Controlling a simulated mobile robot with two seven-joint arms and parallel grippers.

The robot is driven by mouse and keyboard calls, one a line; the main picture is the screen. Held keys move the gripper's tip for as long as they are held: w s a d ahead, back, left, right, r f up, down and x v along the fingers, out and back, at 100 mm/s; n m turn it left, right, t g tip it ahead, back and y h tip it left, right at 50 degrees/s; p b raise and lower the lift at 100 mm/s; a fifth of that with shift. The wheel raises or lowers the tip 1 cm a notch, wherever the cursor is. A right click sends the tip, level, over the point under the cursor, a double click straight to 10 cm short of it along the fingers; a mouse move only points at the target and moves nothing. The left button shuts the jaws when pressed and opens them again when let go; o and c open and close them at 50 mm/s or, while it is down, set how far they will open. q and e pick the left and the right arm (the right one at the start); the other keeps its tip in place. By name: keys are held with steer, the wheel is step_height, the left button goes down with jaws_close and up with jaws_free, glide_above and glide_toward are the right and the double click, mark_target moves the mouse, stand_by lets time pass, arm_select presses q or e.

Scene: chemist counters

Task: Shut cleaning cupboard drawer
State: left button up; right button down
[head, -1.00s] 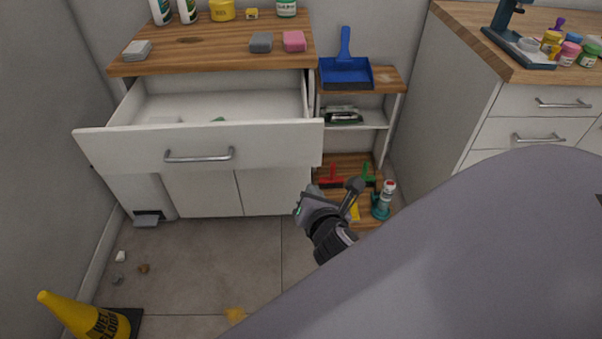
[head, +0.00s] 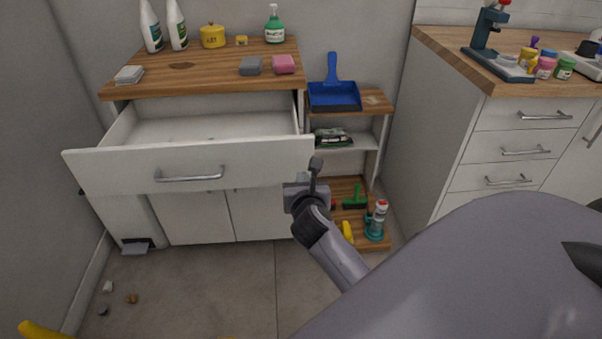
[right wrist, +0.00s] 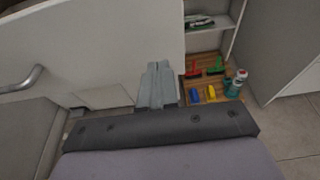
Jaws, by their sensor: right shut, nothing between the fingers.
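The cleaning cupboard drawer (head: 122,176) is pulled out under the wooden top. It is white, with a silver bar handle (head: 189,175). Its inside shows, mostly bare. The drawer front and handle (right wrist: 20,80) also show at the left of the right wrist view. My right gripper (head: 316,167) is just right of the drawer front's right end in the head view; whether they touch I cannot tell. In the right wrist view its fingers (right wrist: 157,84) are together and empty, over the front's lower edge. My left gripper is not in view.
Bottles, a yellow tin (head: 212,36) and sponges (head: 284,64) stand on the cupboard top (head: 200,78). A small shelf with a blue dustpan (head: 333,95) and brushes stands to the right. A yellow cone (head: 45,331) is at bottom left.

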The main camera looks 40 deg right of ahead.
mark_target(300, 164)
steer(key=w+d, duration=0.2)
steer(key=w, duration=0.1)
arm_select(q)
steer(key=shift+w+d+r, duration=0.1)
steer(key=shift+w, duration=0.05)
arm_select(e)
steer(key=shift+w, duration=0.1)
